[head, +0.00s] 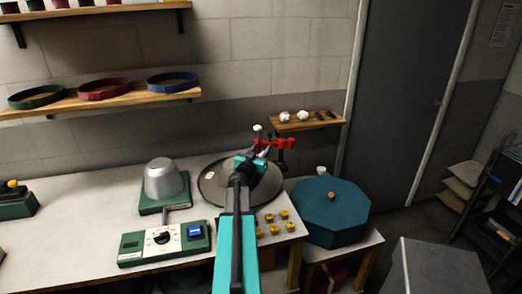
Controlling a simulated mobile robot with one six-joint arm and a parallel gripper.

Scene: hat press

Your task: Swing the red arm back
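The red arm (285,143) is a short red bar on a dark upright post, behind the far right edge of a round grey plate (212,184) on the bench. A small white knob (258,128) stands up by the bar's left end. My gripper (262,153) is at the far end of my teal and black arm, over the back of the plate. It is close to the red bar's left part, on the near side. My own wrist hides the fingertips, so I cannot tell whether they touch the bar or how far they are apart.
Left of the plate, a silver dome (163,178) stands on a green base, with a green control box (163,243) in front. Several yellow knobs (284,215) lie right of my arm. A blue octagonal box (331,212) stands at right. A small wall shelf (307,122) hangs behind.

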